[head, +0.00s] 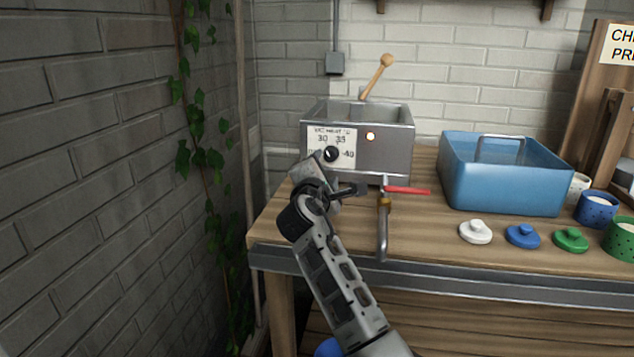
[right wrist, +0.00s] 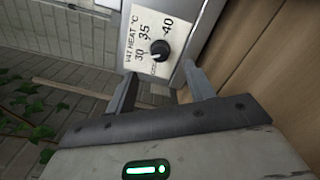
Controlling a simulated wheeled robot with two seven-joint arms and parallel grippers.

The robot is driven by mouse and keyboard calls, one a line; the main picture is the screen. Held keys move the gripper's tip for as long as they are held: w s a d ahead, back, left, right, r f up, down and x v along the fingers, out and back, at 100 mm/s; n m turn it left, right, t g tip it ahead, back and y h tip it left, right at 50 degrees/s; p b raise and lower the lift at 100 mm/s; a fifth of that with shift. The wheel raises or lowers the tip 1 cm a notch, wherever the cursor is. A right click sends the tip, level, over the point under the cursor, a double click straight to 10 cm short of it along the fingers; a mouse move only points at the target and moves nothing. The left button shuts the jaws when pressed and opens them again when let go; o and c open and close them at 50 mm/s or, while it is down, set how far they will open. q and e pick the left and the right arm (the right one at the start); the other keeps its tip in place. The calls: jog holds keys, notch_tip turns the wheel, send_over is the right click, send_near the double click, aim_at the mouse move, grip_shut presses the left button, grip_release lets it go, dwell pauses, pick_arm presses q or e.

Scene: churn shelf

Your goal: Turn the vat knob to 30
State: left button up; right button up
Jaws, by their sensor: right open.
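The vat (head: 385,150) is a grey metal box on the bench, with a white "VAT HEAT °C" dial plate (head: 345,135) on its front. The round black vat knob (head: 331,154) sits on this plate and shows in the right wrist view (right wrist: 160,50) with marks 30, 35 and 40 around it. Its pointer setting is too small to read surely. My right gripper (right wrist: 158,74) is open, its two fingers pointing toward the knob, one on either side of it in the picture. The knob appears beyond the fingertips, not gripped. My left gripper is not in view.
A red-handled tap (head: 408,190) projects from the vat front, close right of my right arm. A lit lamp (head: 371,136) is on the vat. A blue tub (head: 505,180), small lids (head: 523,236) and pots (head: 596,208) stand to the right. A brick wall (head: 120,190) rises at left.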

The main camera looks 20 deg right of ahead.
jog(key=v, duration=0.7)
jog(key=shift+s+a, duration=0.2)
jog(key=shift+s, duration=0.05)
jog(key=shift+s+a, duration=0.15)
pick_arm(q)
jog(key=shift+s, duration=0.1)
pick_arm(e)
jog(key=shift+s, duration=0.1)
